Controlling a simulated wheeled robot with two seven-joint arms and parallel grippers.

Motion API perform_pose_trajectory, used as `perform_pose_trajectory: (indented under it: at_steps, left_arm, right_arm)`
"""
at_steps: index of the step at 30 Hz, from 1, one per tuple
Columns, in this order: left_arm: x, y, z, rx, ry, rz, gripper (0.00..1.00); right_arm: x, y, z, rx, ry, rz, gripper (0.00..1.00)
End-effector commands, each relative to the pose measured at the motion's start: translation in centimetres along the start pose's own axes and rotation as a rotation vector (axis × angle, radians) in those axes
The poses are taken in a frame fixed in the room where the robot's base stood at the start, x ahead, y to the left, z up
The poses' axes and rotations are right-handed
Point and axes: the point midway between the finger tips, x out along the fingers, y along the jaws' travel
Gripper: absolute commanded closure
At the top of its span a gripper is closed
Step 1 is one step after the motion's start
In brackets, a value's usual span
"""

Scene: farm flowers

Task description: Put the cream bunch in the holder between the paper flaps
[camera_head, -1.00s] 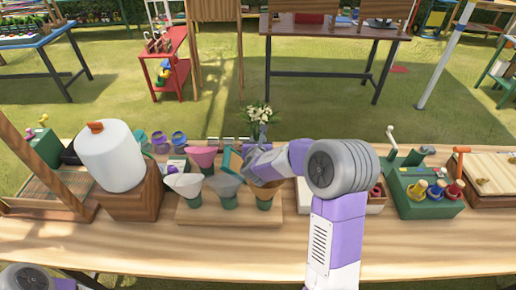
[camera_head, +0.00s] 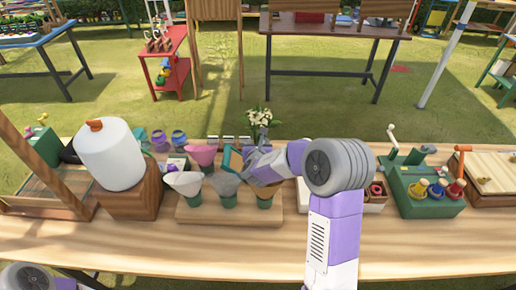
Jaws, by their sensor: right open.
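The cream bunch (camera_head: 258,117), pale flowers with green leaves, shows upright just above and behind my right gripper (camera_head: 248,160). The gripper and wrist hide its lower part. My right gripper is open over the right back of the wooden holder board (camera_head: 235,217). I cannot tell whether its fingers touch the stems. Green cups on the board hold paper cones: a white cone (camera_head: 185,183), a pink cone (camera_head: 202,154) and a grey cone (camera_head: 224,184). A teal-edged piece (camera_head: 232,160) is beside the gripper. A brownish cone (camera_head: 265,190) is partly covered by my wrist. My left gripper is out of view.
A white canister (camera_head: 110,155) on a wooden block stands left of the board. Purple pots (camera_head: 159,140) stand behind. A green tool stand (camera_head: 425,190) with colored spools is at the right. The table's front strip (camera_head: 200,250) is clear.

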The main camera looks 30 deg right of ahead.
Motion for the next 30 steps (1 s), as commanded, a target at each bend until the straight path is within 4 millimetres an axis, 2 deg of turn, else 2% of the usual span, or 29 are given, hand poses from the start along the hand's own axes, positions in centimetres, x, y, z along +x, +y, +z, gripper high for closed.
perform_pose_trajectory:
  at_steps: [5, 12, 18, 23, 30]
  left_arm:
    - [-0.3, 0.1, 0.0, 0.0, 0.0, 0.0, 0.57]
    - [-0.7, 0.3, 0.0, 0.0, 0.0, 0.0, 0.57]
    - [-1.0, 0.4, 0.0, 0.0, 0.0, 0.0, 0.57]
    - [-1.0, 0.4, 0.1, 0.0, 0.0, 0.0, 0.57]
    - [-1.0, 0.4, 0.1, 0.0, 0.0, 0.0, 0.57]
  right_arm:
    - [-2.6, 0.1, 0.2, 0.0, -0.001, 0.003, 0.45]
    - [-8.0, 0.1, 0.2, 0.0, -0.002, 0.003, 0.45]
    - [-11.0, 0.0, 0.2, 0.0, -0.001, 0.001, 0.45]
    - [-12.0, 0.0, 0.1, 0.0, -0.001, 0.001, 0.45]
    - [-12.1, 0.0, 0.0, 0.0, 0.0, 0.0, 0.45]
